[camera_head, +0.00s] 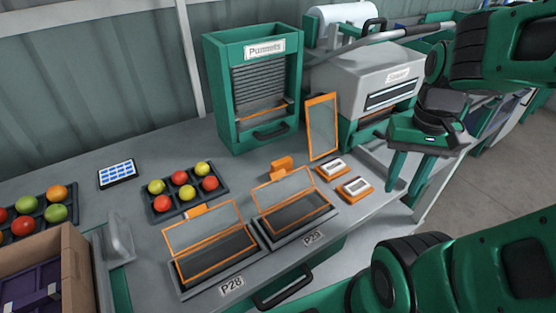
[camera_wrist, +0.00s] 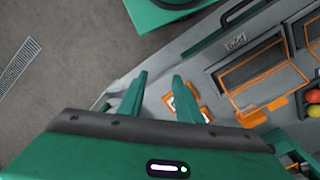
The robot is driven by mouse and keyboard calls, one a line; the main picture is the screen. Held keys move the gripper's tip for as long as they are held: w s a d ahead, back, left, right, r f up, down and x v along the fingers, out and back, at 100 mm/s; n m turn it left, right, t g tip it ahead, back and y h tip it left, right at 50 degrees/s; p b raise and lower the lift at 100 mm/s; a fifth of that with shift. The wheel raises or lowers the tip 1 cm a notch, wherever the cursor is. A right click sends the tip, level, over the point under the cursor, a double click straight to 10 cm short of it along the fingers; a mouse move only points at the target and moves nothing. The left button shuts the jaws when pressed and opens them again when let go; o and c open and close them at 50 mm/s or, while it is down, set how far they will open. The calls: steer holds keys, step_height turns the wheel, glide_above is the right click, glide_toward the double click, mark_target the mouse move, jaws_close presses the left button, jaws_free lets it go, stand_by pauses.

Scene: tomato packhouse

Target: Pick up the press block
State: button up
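No piece is marked as the press block, and I cannot tell for sure which one it is. Candidates are a small orange block (camera_head: 282,163) behind the P29 tray and a grey upright piece (camera_head: 119,238) at the left front. Two small orange pieces with white labelled tops, the rear one (camera_head: 333,168) and the front one (camera_head: 355,188), lie right of P29. My gripper (camera_head: 407,190) is open and empty, right of these pieces and above the bench's right edge. In the wrist view my open fingers (camera_wrist: 159,78) partly cover the labelled pieces (camera_wrist: 207,115).
Trays P28 (camera_head: 228,258) and P29 (camera_head: 295,213) have raised orange-framed lids. The green Punnets dispenser (camera_head: 217,90) and grey sealer (camera_head: 345,75) stand behind. A tomato tray (camera_head: 185,212), a phone-like panel (camera_head: 117,175) and a cardboard box (camera_head: 72,262) are left.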

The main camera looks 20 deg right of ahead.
steer(key=shift+w+a, duration=0.2)
steer(key=shift+w, duration=0.05)
steer(key=shift+o, duration=1)
steer(key=n, duration=2.7)
glide_toward(282, 160)
steer(key=shift+s+a+f, duration=0.15)
steer(key=shift+s+a, duration=0.05)
steer(key=shift+s, duration=0.1)
step_height(282, 160, down, 10)
steer(key=shift+w+f, duration=0.1)
steer(key=shift+w, duration=0.05)
